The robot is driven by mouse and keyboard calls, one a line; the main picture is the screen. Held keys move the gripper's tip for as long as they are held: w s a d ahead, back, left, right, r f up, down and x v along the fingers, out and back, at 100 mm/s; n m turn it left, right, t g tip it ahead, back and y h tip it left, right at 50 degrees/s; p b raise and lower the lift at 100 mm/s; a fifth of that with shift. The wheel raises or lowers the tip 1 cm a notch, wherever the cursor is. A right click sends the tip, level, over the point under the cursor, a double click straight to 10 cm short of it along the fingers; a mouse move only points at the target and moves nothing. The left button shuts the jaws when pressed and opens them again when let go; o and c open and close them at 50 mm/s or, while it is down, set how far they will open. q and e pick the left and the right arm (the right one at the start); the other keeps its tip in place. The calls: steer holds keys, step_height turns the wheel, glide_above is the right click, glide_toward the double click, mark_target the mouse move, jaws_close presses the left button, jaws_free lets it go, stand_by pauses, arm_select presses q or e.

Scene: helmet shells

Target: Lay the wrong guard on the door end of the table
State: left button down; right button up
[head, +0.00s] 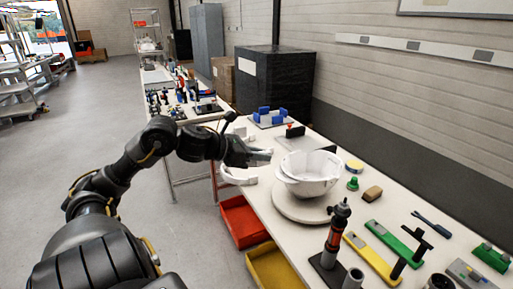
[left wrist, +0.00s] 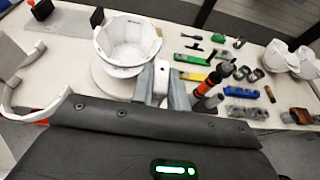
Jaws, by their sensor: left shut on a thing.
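My left gripper (head: 262,157) is shut on a white curved guard (head: 238,179), held out beside the table's left edge. In the left wrist view, a white piece of the guard (left wrist: 162,76) shows between the grey fingers (left wrist: 163,92), and its curved arm (left wrist: 8,98) shows at the left. Much of the guard is hidden by my gripper. A white helmet shell (head: 310,178) sits open side up on a round stand (head: 302,208) on the table (head: 262,196), just right of my gripper. My right gripper is not in view.
Red (head: 242,222) and yellow (head: 272,268) bins sit below the table's left edge. A red and black tool (head: 335,235) stands upright near the front. Green (head: 392,244) and yellow (head: 372,260) bars lie to the right. A grey plate with blue blocks (head: 270,118) lies farther back.

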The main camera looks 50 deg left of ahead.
arm_select(q)
steer(key=s+d+f+m+g+h, duration=0.2)
steer(key=d+f+m+h, duration=0.1)
steer(key=d+f, duration=0.7)
steer(key=s+d+f+m+g+h, duration=0.2)
steer(key=d+f+m+h, duration=0.1)
steer(key=d+f, duration=0.7)
steer(key=d, duration=0.3)
steer(key=shift+s+d+m+g, duration=0.25)
steer(key=shift+s+m+g, duration=0.1)
steer(key=shift+m+g, duration=0.05)
steer(key=shift+a, duration=0.1)
